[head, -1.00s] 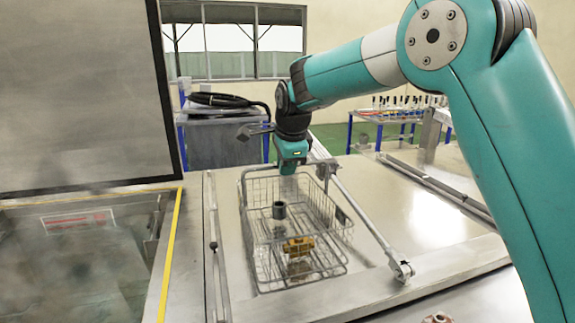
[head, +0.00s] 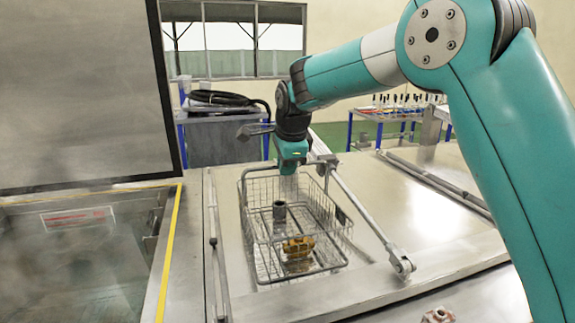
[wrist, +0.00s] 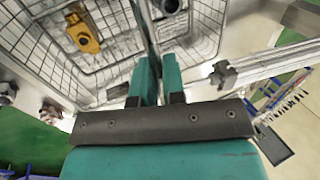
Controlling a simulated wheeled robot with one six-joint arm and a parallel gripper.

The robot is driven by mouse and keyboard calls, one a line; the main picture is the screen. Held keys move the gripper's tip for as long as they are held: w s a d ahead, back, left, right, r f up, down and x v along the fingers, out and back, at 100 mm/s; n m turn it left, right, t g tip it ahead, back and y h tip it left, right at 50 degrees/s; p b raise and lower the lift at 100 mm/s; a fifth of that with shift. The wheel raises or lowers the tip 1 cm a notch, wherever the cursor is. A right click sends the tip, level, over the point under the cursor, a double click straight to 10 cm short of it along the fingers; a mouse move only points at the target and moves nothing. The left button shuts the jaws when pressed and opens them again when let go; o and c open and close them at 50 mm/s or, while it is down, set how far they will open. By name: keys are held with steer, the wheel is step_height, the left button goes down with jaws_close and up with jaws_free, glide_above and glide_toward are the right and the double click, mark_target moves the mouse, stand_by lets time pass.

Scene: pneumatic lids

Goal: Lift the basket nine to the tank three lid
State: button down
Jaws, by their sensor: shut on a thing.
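The wire basket (head: 345,232) is over the closed steel lid (head: 400,220) in the middle of the head view. It holds a yellow-brown part (head: 298,247) and a dark grey cylinder (head: 279,211). My gripper (head: 290,170) is at the basket's far end, pointing down. In the wrist view my gripper (wrist: 160,75) has its two teal fingers close together, shut on the basket's rim or handle. The basket wires (wrist: 110,50) and the yellow part (wrist: 82,33) show beyond the fingers. I cannot tell whether the basket touches the lid. No number is readable on basket or lid.
An open tank (head: 70,265) with a yellow edge and hazy vapour lies left, its raised lid (head: 80,90) behind it. A metal strut (head: 370,220) runs close along the basket's right side. A cart with a black hose (head: 225,100) stands behind.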

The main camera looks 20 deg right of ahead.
steer(key=c, duration=1.1)
jaws_free()
steer(key=shift+r, duration=0.2)
steer(key=shift+s+f, duration=0.1)
steer(key=shift+f, duration=0.15)
steer(key=w+p+v, duration=0.1)
steer(key=p+v, duration=0.2)
steer(key=v, duration=0.6)
steer(key=w+r+p+v, duration=0.1)
steer(key=w+p+v, duration=0.1)
steer(key=v, duration=0.8)
steer(key=w+p+v, duration=0.1)
steer(key=p+v, duration=0.3)
steer(key=v, duration=0.5)
steer(key=shift+r, duration=0.7)
steer(key=s+a+f+n+g+y+b, duration=0.1)
steer(key=s+f+n, duration=0.7)
steer(key=s, duration=0.3)
steer(key=s+a+f+n+g+y+b, duration=0.1)
steer(key=s+a+f+n+g+b, duration=0.1)
steer(key=s+f+n, duration=0.6)
steer(key=s+a+f+n+g+y+b, duration=0.1)
steer(key=s+f+n+y+b, duration=0.1)
steer(key=s+f+n, duration=0.7)
steer(key=shift+s+a+f, duration=0.1)
steer(key=shift+s+f, duration=0.1)
steer(key=shift+s, duration=0.95)
steer(key=shift+s+a+f, duration=0.1)
steer(key=shift+s+f, duration=0.15)
steer(key=shift+s, duration=0.9)
